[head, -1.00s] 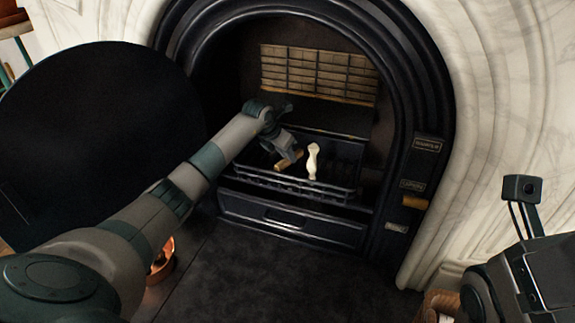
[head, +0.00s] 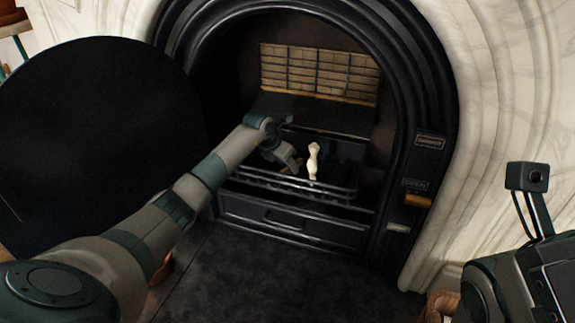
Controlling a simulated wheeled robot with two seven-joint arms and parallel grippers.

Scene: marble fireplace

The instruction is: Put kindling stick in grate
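The grate (head: 255,181) is a dark metal basket with front bars, low in the fireplace opening. My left arm reaches in from the left, and its gripper (head: 292,167) points down inside the grate, behind the front bars. A small tan bit of the kindling stick (head: 290,171) shows at the fingertips; the rest is hidden by the gripper and the bars. I cannot tell whether the fingers still grip it. My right arm shows at the right edge, with its gripper out of view.
A pale upright knob-like piece (head: 313,160) stands at the grate front, just right of my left gripper. A large dark round panel (head: 95,140) stands at the left. The dark hearth (head: 270,275) in front is clear. A tiled panel (head: 320,72) is at the back.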

